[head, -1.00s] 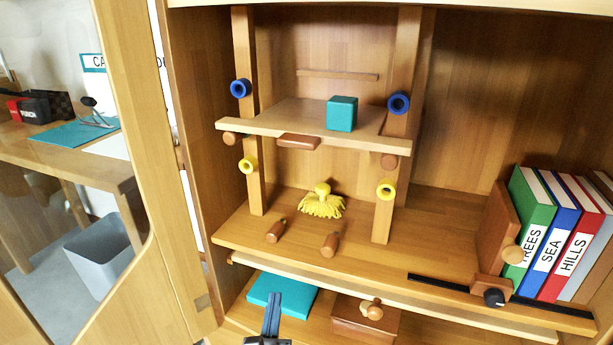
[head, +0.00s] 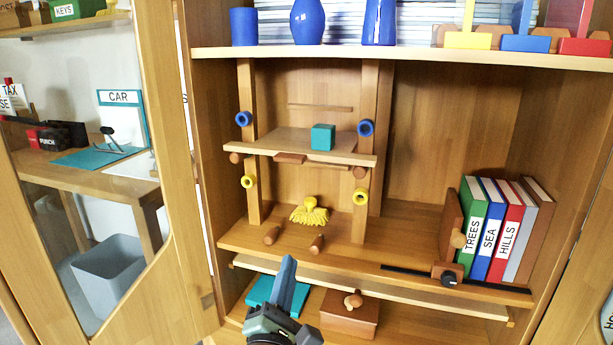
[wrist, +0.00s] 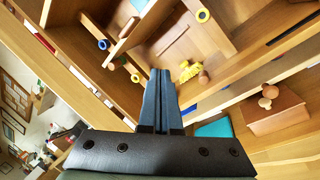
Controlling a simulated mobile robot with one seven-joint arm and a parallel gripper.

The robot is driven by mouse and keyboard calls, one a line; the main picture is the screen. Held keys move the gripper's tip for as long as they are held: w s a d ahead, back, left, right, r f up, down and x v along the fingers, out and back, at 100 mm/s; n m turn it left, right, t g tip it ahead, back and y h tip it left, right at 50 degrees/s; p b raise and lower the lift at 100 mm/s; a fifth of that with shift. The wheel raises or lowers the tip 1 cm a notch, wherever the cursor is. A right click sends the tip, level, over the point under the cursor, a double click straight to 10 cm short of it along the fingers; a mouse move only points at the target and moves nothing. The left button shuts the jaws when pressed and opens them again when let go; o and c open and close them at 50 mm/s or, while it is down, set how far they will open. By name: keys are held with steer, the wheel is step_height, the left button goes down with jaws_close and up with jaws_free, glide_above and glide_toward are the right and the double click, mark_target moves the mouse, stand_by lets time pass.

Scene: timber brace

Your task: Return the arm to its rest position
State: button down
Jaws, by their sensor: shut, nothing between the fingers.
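My gripper (head: 287,284) shows at the bottom middle of the head view, in front of the cabinet's lower part. Its two blue-grey fingers are together and hold nothing. In the wrist view the shut fingers (wrist: 160,100) point toward the cabinet interior and touch nothing that I can see. Behind the gripper in the head view lies a teal flat thing (head: 258,290), partly hidden by it. A brown box with a round knob (head: 350,312) stands just right of the gripper.
A small shelf (head: 270,143) bears a teal cube (head: 323,137). A yellow mop-like thing (head: 310,212) and wooden pegs (head: 317,244) lie below it. Books (head: 500,230) stand at the right behind a slider knob (head: 448,279). A cabinet door (head: 165,250) stands at the left.

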steer(key=s+d+r+m+t+h+p, duration=0.1)
steer(key=s+d+r+m, duration=0.1)
steer(key=r+m, duration=0.45)
steer(key=s+d+r+m+t+p, duration=0.1)
steer(key=s+r+m, duration=0.25)
steer(key=r, duration=0.65)
steer(key=s+d+r+m+t+h+p, duration=0.1)
steer(key=s+d+r+m, duration=0.1)
steer(key=r+m, duration=0.55)
steer(key=s+a+r+m+t+y+p, duration=0.2)
steer(key=s+r+m+t+y, duration=0.35)
steer(key=s+r, duration=1.05)
step_height(320, 180, up, 40)
steer(key=w+m+g+p, duration=0.1)
steer(key=w+p, duration=0.1)
steer(key=p, duration=3.5)
steer(key=shift+f+m+h, duration=0.25)
steer(key=shift+m+h, duration=0.05)
steer(key=shift+h, duration=0.05)
steer(key=shift+g, duration=0.25)
